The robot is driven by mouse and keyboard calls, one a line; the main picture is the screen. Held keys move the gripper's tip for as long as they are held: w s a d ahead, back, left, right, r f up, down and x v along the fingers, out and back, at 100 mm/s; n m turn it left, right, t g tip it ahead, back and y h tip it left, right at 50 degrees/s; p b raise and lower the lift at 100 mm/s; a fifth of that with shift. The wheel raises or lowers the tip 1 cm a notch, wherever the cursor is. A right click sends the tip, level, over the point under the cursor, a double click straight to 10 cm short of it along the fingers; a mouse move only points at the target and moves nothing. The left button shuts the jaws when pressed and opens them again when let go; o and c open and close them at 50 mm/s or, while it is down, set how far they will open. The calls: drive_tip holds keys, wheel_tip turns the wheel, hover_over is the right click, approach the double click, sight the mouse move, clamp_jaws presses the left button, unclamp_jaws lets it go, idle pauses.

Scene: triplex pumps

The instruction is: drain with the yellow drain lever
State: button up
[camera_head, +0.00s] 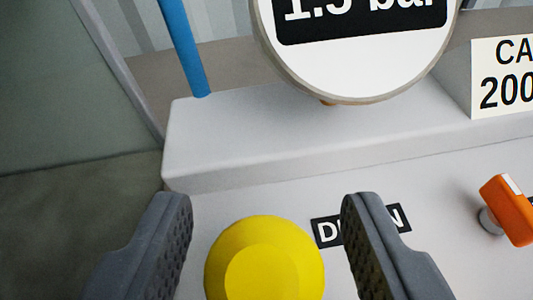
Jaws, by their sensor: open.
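A round yellow knob end (265,262), which looks like the yellow drain lever, shows at the bottom middle of the head camera view. It lies between the two dark grey fingers of my gripper (268,245). The fingers are open, with a gap on each side of the yellow part. A black label (328,231) just behind it is partly covered by the right finger; the letters D and N show. The shaft and base of the yellow lever are hidden.
An orange handle (508,210) stands at the right. Behind is a pale raised ledge (300,140) with a round gauge (350,70) reading "1.5 bar", a blue pipe (183,45), and a sign (503,75) reading "CA" and "200". Grey floor lies at the left.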

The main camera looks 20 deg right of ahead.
drive_tip(key=shift+x, duration=1)
clamp_jaws()
drive_tip(key=shift+d+r, duration=0.1)
drive_tip(key=shift+d, duration=0.05)
